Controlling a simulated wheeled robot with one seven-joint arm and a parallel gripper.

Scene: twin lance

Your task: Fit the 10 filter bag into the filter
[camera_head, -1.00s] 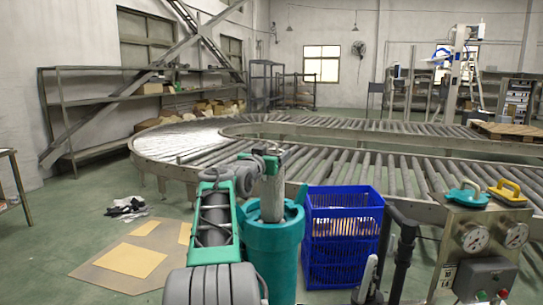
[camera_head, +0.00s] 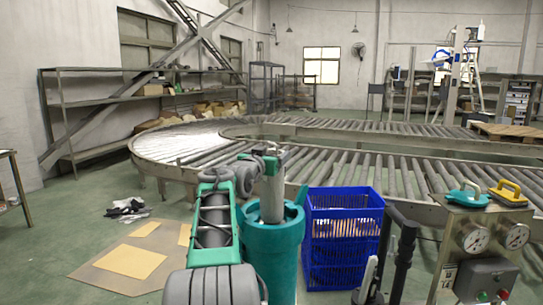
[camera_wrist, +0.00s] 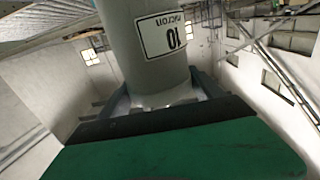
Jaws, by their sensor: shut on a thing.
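The 10 filter bag (camera_head: 271,194) is a light grey upright cylinder. Its lower end is inside the open mouth of the teal filter (camera_head: 273,262), and its upper part stands above the rim. My gripper (camera_head: 270,158) is shut on the bag near its top. In the wrist view, my gripper (camera_wrist: 165,100) holds the grey bag (camera_wrist: 140,30), whose label reads "10 micron". How far down the bag reaches inside the filter is hidden by the filter's wall.
A blue crate (camera_head: 342,247) stands just right of the filter. A panel with gauges (camera_head: 474,237) and a dark pipe are further right. A roller conveyor (camera_head: 330,167) runs behind. Cardboard sheets (camera_head: 131,261) and dark-and-white gloves (camera_head: 128,208) lie on the floor at left.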

